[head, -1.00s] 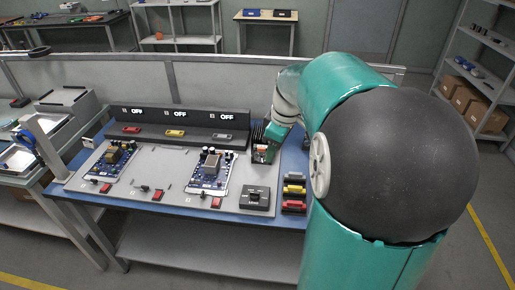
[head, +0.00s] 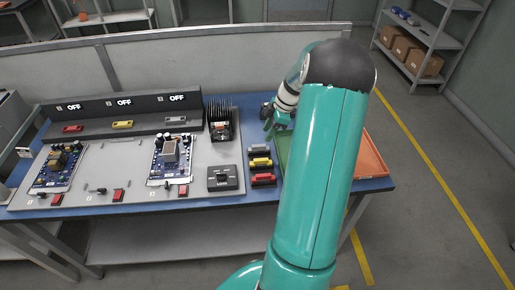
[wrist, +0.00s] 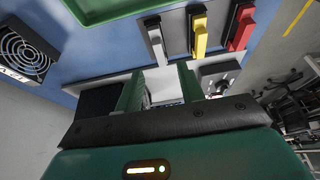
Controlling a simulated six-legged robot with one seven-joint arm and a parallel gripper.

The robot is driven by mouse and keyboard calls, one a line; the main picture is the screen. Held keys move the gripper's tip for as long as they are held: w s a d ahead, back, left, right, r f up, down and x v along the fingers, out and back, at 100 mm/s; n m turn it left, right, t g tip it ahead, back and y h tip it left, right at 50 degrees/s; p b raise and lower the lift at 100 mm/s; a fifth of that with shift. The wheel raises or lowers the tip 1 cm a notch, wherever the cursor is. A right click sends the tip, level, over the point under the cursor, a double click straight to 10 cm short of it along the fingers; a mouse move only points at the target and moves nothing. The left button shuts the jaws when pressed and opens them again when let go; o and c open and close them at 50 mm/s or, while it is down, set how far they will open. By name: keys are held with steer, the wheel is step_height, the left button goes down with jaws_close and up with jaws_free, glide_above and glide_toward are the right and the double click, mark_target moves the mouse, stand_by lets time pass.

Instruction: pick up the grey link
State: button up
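In the wrist view the grey link (wrist: 155,42) is just beyond the fingers, left of the yellow link (wrist: 199,38) and the red link (wrist: 240,28). My gripper (wrist: 160,84) is open, and nothing shows held between its two green fingers. In the head view my gripper (head: 270,122) is behind the grey link and a little to its right, partly hidden by its own wrist.
Another grey bar (head: 178,119) is on the dark panel under an OFF label. A black finned block (head: 220,120) stands left of my gripper. A green tray (head: 283,150) and an orange tray (head: 372,160) are on the right, partly behind my arm. A black switch box (head: 223,178) is nearby.

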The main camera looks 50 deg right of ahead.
mark_target(259, 145)
steer(key=shift+a+f, duration=0.3)
steer(key=shift+f, duration=0.15)
steer(key=shift+w+f, duration=0.25)
steer(key=shift+f, duration=0.3)
steer(key=shift+a+f, duration=0.3)
steer(key=shift+x, duration=2)
steer(key=shift+w+d+r, duration=0.1)
steer(key=shift+w, duration=0.1)
jaws_close()
